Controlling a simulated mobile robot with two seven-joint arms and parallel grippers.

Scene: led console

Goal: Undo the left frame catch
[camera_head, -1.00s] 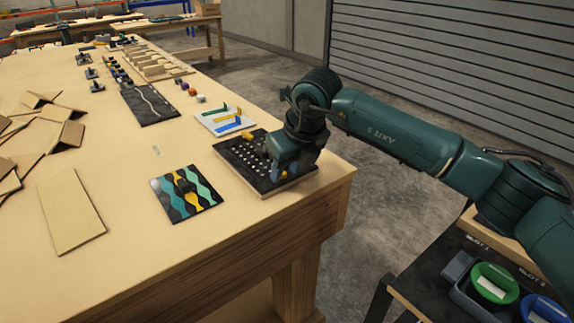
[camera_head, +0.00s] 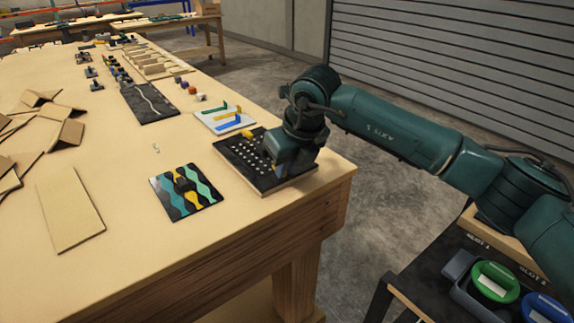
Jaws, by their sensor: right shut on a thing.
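The console (camera_head: 238,166) is a black panel with rows of white dots on a light wooden base, near the right edge of the table. One yellow catch (camera_head: 248,133) shows at its far edge. My right gripper (camera_head: 283,174) reaches down over the console's near right side. It is shut on a small catch there, which the fingers and wrist mostly hide. I cannot tell the catch's exact position. My left gripper is not in view.
A white board (camera_head: 222,119) with green, yellow and blue pieces lies behind the console. A black panel with wavy coloured strips (camera_head: 186,193) lies in front left. Cardboard pieces (camera_head: 70,210) lie at left. A cart with green and blue round containers (camera_head: 494,283) stands at lower right.

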